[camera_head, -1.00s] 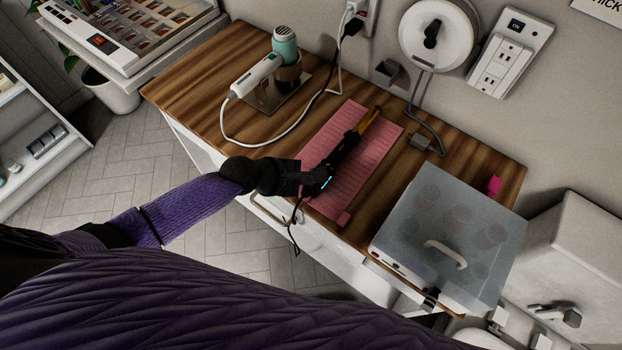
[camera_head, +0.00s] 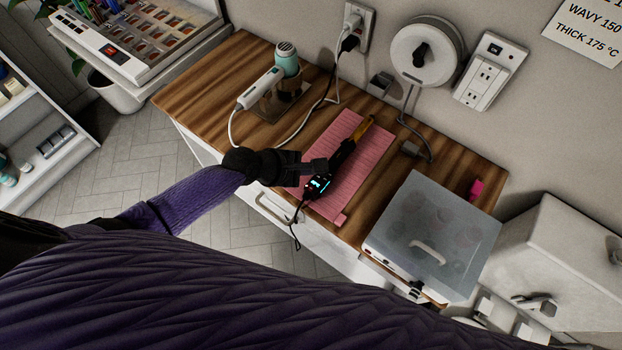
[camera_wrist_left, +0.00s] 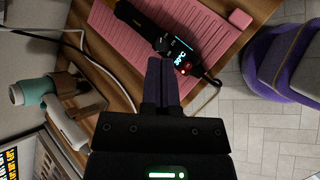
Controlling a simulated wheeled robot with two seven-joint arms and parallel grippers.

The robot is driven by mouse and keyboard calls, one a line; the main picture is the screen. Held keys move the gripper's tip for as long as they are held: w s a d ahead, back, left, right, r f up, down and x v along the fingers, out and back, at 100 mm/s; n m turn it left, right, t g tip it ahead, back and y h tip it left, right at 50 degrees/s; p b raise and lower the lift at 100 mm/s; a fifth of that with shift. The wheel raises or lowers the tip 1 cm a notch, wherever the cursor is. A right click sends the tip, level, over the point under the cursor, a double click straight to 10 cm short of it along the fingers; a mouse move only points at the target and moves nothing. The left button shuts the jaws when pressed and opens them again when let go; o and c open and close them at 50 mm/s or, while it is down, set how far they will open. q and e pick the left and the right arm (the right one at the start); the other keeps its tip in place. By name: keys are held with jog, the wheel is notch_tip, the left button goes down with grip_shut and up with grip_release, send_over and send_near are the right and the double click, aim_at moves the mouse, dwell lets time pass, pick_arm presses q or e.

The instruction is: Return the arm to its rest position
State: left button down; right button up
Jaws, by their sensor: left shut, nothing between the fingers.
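My left gripper (camera_head: 318,165) reaches in from the left over the table's front edge. Its fingers are shut with nothing between them; in the left wrist view the gripper (camera_wrist_left: 161,66) shows dark, closed fingertips. A black hair-styling iron (camera_head: 341,157) with a yellow-orange tip lies on a pink ribbed mat (camera_head: 362,160). Its lit display shows just beside my fingertips in the head view. In the left wrist view the iron (camera_wrist_left: 142,27) lies just beyond the fingertips; whether they touch it I cannot tell. My right gripper is not in view.
A white and teal hair dryer (camera_head: 285,60) rests in a holder on the wooden table (camera_head: 215,75). A translucent-lidded box (camera_head: 440,225) stands at the right. Cables run to the wall outlets. Floor (camera_head: 140,160) is clear left of the table.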

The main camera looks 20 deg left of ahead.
aim_at(294, 205)
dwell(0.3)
pick_arm(q)
jog(key=s+a+f+m+y+b, duration=0.1)
jog(key=f, duration=0.3)
jog(key=s+a+f+m+b, duration=0.1)
jog(key=s+f+m, duration=0.1)
jog(key=f, duration=0.2)
jog(key=s+a+f+m+y+b, duration=0.1)
jog(key=a+f+b, duration=0.1)
jog(key=f, duration=0.2)
jog(key=shift+s+f+g+y, duration=0.15)
jog(key=shift+s+g+y, duration=0.15)
jog(key=shift+s, duration=0.05)
jog(key=s+a+f+m+g+y+b, duration=0.1)
jog(key=s+f+m+b, duration=0.1)
jog(key=s+f+m, duration=0.3)
jog(key=s+a+f+m+g+y+b, duration=0.1)
jog(key=s+f+m, duration=0.5)
jog(key=s, duration=0.8)
jog(key=s+a+f+m+g+y+b, duration=0.1)
jog(key=s+f+m+g+y+b, duration=0.1)
jog(key=s+f+m, duration=0.3)
jog(key=s+f+g+b, duration=0.1)
jog(key=s+f, duration=0.2)
jog(key=s, duration=0.2)
jog(key=shift+m+b, duration=0.4)
jog(key=shift+f, duration=0.1)
